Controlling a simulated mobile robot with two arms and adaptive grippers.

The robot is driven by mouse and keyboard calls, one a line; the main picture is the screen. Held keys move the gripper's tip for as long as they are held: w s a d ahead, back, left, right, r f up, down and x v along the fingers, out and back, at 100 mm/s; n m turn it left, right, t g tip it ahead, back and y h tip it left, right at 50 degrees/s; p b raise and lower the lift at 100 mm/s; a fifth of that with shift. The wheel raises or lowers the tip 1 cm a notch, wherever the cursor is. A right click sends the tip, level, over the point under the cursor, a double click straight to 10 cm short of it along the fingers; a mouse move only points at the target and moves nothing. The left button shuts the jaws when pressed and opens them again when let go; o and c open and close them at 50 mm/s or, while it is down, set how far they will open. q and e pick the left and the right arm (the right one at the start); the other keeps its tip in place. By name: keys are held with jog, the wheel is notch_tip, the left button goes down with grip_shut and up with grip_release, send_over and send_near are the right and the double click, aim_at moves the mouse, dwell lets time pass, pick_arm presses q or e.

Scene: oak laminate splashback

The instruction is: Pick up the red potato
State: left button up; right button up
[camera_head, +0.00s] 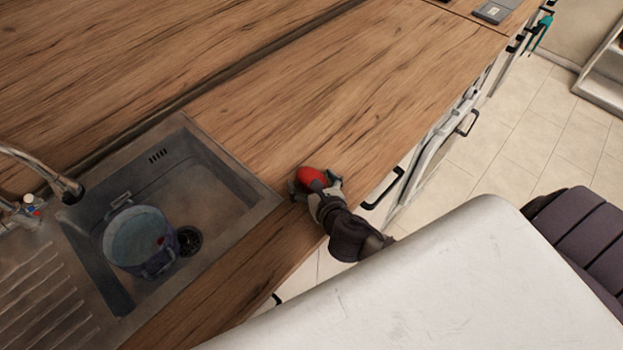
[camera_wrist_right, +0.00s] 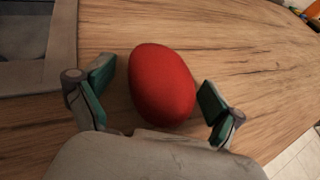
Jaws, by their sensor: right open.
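The red potato (camera_head: 311,176) lies on the wooden counter, close to the right rim of the sink. My right gripper (camera_head: 317,185) is at the potato, reaching in from the counter's front edge. In the right wrist view the potato (camera_wrist_right: 162,84) lies between the two open fingers of the gripper (camera_wrist_right: 157,98). A gap shows on each side, so neither finger appears to touch it. The potato's near end is close to the palm. My left gripper is not in either view.
The sink (camera_head: 225,160) is left of the potato, with a pot (camera_head: 139,238) in its basin and a faucet (camera_head: 40,170) at the left. The counter (camera_head: 370,75) behind and right of the potato is clear. A drawer handle (camera_head: 383,188) sits below the front edge.

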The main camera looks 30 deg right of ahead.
jog(key=c, duration=1.2)
jog(key=shift+c, duration=0.7)
jog(key=shift+r, duration=0.15)
